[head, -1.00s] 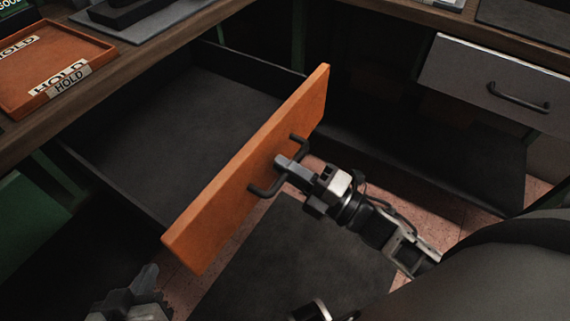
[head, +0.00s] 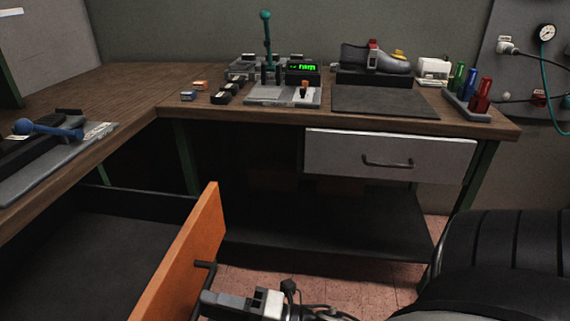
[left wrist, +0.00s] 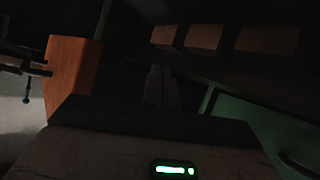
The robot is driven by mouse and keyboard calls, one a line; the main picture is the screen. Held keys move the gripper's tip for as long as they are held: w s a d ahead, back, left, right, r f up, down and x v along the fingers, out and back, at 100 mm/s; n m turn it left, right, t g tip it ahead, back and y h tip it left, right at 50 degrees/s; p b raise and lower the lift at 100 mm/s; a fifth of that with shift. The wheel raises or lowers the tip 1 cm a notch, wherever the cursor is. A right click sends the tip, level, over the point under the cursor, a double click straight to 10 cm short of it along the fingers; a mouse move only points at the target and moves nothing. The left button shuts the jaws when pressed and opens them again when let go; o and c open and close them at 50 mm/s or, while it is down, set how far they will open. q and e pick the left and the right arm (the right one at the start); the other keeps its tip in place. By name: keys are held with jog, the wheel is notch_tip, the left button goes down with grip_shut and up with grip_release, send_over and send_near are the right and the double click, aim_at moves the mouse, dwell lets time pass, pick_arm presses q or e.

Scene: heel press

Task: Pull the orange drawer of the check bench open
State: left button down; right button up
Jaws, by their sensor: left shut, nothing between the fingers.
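The orange drawer front (head: 190,255) stands far out from the bench at the lower left of the head view. The dark drawer box (head: 85,240) behind it is open and looks empty. Its black handle (head: 206,268) shows at the upper end. My right gripper (head: 213,300) is at the handle with its fingers closed around the bar; the lower finger is hidden. My left gripper is outside the head view. In the dark left wrist view my left gripper (left wrist: 158,85) seems shut and empty, apart from an orange panel (left wrist: 72,80) at the left.
A bench with a wooden top (head: 130,85) runs along the left and back. A closed grey drawer (head: 385,155) sits at the right. A shoe (head: 375,57), a lever fixture (head: 268,45) and coloured bottles (head: 470,85) stand on top. A dark lower shelf (head: 330,225) lies below.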

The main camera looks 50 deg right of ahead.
pick_arm(q)
jog(key=shift+f+b, duration=0.1)
jog(key=shift+b, duration=0.3)
pick_arm(e)
jog(key=v, duration=1.3)
jog(key=shift+w+r, duration=0.1)
